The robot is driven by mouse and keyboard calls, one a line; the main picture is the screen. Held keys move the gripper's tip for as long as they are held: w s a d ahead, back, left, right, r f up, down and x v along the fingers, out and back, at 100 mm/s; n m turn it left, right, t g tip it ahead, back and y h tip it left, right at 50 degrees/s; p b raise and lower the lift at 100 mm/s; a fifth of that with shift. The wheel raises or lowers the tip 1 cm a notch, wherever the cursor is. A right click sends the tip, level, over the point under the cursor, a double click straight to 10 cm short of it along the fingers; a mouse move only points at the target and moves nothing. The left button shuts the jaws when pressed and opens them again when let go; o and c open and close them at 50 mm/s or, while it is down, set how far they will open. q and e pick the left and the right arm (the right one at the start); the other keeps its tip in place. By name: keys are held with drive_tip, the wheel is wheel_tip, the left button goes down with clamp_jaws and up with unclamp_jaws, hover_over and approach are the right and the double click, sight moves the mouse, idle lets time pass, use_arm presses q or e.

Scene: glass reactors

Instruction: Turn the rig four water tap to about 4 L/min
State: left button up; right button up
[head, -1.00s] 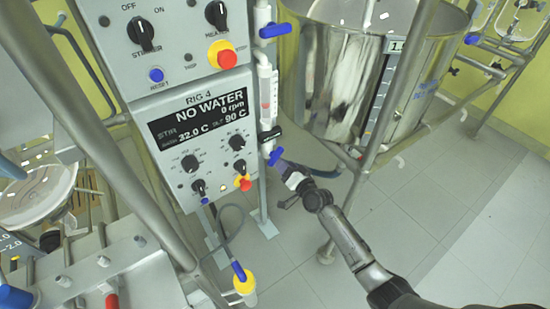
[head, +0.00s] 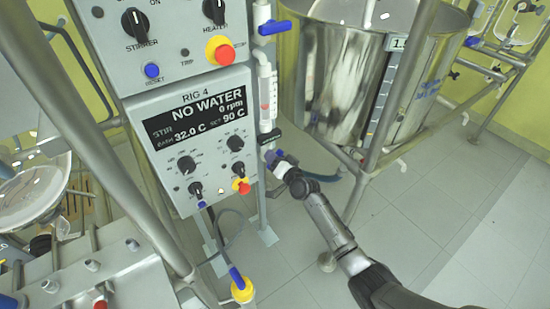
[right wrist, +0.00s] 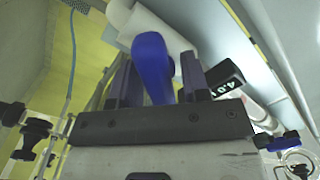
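The rig four panel (head: 168,100) reads "RIG 4", "NO WATER", 0 rpm, bath 32.0 C, set 90 C. Right of it stands the clear flow tube (head: 266,92) with red marks; its reading is too small to tell. Below the tube's black tag (head: 269,136) is the blue water tap handle (head: 270,156), partly hidden by my right gripper (head: 280,163). In the right wrist view the blue handle (right wrist: 154,68) stands between the two fingers of my right gripper (right wrist: 158,75). A gap shows on its right; contact on its left is unclear. My left gripper is not in view.
Another blue valve handle (head: 275,27) is above the flow tube. A large steel vessel (head: 345,75) stands behind on a metal frame. A steel post (head: 120,180) crosses at left. The floor (head: 420,240) at right is clear.

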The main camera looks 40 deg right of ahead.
drive_tip(key=c, duration=0.6)
drive_tip(key=shift+m, duration=1.6)
drive_tip(key=o, duration=0.7)
drive_tip(key=shift+c, duration=0.2)
drive_tip(key=shift+o, duration=0.5)
drive_tip(key=shift+s+p, duration=0.15)
drive_tip(key=shift+p, duration=0.2)
